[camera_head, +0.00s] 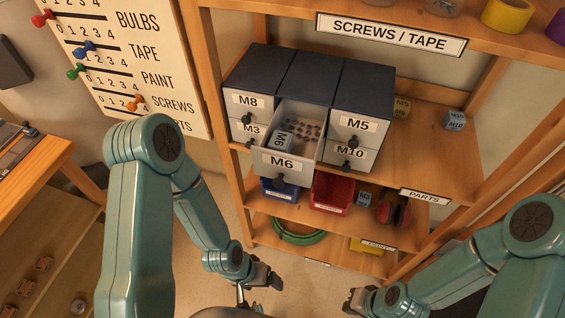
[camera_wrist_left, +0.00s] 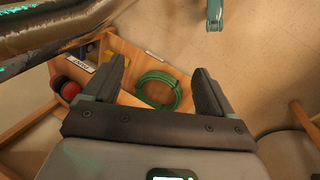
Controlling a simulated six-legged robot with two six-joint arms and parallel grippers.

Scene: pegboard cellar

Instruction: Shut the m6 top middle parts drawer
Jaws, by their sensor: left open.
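The M6 drawer (camera_head: 284,164) is the top middle drawer of the parts cabinet (camera_head: 307,75) in the head view. It is pulled well out toward me and holds small dark parts and an M6 box (camera_head: 283,138). Its front has a dark knob (camera_head: 279,181). My left gripper (camera_head: 264,284) is low, below and in front of the drawer, touching nothing. In the left wrist view its fingers (camera_wrist_left: 160,88) are spread and empty. My right gripper (camera_head: 354,302) is low at the bottom right of the head view, clear of the cabinet; its fingers look apart.
The M8 (camera_head: 249,101), M5 (camera_head: 358,124), M3 and M10 drawers look shut. Blue and red bins (camera_head: 332,193) and earmuffs (camera_head: 392,207) stand on the shelf below. A green hose coil (camera_head: 298,231) lies lower. A slider board (camera_head: 140,60) hangs at left.

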